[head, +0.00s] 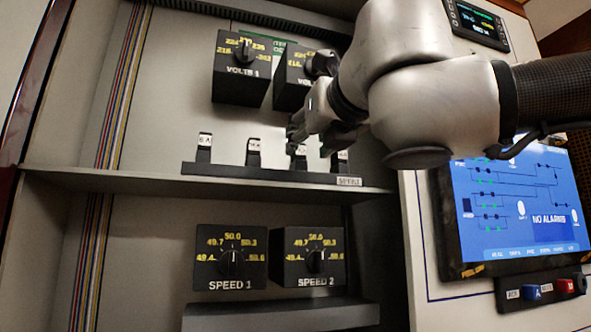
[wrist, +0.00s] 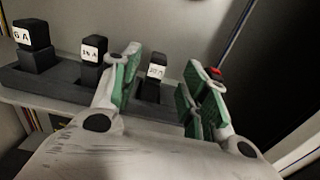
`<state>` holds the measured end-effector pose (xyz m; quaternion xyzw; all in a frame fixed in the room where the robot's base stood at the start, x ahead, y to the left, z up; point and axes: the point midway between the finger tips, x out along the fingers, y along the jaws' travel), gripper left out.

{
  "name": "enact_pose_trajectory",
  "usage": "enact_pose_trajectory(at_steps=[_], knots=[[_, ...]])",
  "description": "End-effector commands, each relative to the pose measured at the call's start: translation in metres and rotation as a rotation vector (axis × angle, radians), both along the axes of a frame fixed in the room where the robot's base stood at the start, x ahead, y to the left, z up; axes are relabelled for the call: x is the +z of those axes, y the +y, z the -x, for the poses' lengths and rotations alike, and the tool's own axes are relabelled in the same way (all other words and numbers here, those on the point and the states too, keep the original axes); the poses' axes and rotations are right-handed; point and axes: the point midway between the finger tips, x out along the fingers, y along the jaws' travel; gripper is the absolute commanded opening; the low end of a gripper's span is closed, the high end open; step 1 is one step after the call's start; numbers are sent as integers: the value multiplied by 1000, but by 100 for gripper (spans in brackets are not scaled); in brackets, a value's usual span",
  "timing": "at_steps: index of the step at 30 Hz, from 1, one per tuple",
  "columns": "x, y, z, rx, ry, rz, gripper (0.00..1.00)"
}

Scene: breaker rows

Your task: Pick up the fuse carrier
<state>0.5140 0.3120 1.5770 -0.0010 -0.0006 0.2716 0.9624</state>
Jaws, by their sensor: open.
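Several black fuse carriers with white labels stand upright in a row on a dark rail. In the wrist view the left one (wrist: 35,45) reads "6 A", the second (wrist: 91,62) seems to read "16 A", and the third (wrist: 155,82) has an unclear label. In the head view the left two carriers (head: 204,150) (head: 253,154) are clear, and the right ones are partly covered by my gripper (head: 312,135). In the wrist view my gripper (wrist: 166,90) is open and empty, its green-padded fingers apart, with the third carrier showing between them. I cannot tell whether they touch it.
The carrier rail (head: 215,170) sits on a grey shelf (head: 110,182). VOLTS dial boxes (head: 240,85) are above; SPEED 1 (head: 229,270) and SPEED 2 (head: 310,268) dials are below. A blue screen (head: 515,205) reads "NO ALARMS" at right. A small red thing (wrist: 216,71) shows behind my right finger.

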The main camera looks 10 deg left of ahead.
Motion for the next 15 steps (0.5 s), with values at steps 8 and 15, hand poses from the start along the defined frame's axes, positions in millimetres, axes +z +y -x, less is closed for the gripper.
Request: enact_pose_trajectory(at_steps=[8,15], knots=[[4,24,-34,-3,1,1,45],[4,34,-50,0,1,-2,45]])
